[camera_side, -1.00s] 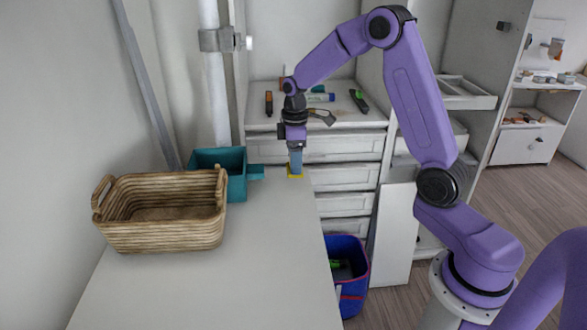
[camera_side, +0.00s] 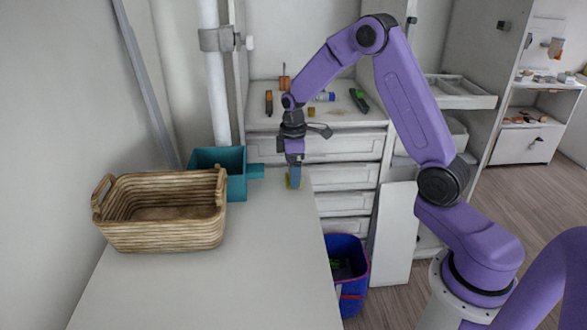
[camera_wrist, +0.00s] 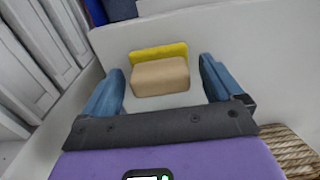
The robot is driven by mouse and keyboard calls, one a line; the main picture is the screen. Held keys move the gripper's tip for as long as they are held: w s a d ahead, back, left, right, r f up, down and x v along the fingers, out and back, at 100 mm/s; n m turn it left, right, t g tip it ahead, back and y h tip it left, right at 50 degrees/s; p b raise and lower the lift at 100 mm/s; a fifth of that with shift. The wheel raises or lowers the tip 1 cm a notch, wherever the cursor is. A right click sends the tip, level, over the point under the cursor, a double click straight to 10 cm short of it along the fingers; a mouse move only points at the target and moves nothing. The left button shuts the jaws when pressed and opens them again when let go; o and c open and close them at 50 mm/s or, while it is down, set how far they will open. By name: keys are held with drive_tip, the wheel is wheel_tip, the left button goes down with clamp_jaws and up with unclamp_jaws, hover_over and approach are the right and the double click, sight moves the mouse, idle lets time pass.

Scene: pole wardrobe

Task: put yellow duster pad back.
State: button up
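The yellow duster pad (camera_wrist: 158,51), a yellow plate with a tan block (camera_wrist: 160,77) on it, lies on the white table top. In the side view only a little of the yellow pad (camera_side: 288,183) shows around my fingers, near the far right end of the table. My gripper (camera_side: 295,183) points down at the pad. In the wrist view its blue fingers (camera_wrist: 161,82) stand apart on either side of the tan block, with gaps on both sides. The gripper is open and holds nothing.
A teal box with a handle (camera_side: 236,188) and a wicker basket (camera_side: 165,236) stand on the table's left. A drawer cabinet (camera_side: 340,148) with small tools on top is behind. A blue bin (camera_side: 352,292) is below the right edge. The table's front is clear.

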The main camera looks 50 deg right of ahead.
wheel_tip(320, 180, up, 12)
drive_tip(key=s+a+n, duration=0.2)
drive_tip(key=s+a, duration=1.1)
drive_tip(key=s+f+n, duration=0.1)
drive_tip(key=s+f, duration=0.1)
drive_tip(key=s, duration=1.8)
drive_tip(key=shift+s+n, duration=0.3)
drive_tip(key=shift+s, duration=0.1)
drive_tip(key=shift+d, duration=0.1)
